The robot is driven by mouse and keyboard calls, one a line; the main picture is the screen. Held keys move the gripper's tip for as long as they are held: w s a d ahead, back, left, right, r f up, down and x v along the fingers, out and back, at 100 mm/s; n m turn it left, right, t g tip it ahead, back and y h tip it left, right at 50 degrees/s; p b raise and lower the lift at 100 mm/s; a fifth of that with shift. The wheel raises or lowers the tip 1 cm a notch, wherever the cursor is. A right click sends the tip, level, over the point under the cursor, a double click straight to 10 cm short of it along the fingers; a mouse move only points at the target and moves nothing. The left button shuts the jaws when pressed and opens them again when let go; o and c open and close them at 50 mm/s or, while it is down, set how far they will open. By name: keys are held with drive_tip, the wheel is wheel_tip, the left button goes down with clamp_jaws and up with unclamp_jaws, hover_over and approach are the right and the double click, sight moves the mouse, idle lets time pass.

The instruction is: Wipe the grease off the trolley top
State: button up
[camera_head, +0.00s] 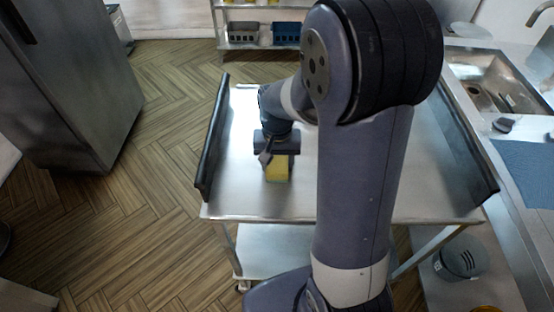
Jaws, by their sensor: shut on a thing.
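The trolley (255,203) has a shiny metal top with dark raised handles along its left and right sides. My gripper (274,158) is over the left part of the top, pointing down, shut on a yellow sponge (277,172). The sponge is at or just above the metal; I cannot tell whether it touches. No grease is clearly visible on the bare metal. My arm hides much of the middle and right of the top.
A sink (500,95) and counter with a blue cloth (528,170) stand at the right. A steel cabinet (75,85) stands at the left. A shelf with bins (243,33) is at the back. Wooden floor is free between cabinet and trolley.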

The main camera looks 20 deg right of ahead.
drive_tip(key=shift+r+p, duration=2.2)
drive_tip(key=shift+r, duration=0.7)
wheel_tip(320, 180, up, 3)
drive_tip(key=shift+r+p, duration=0.1)
drive_tip(key=shift+p, duration=1.15)
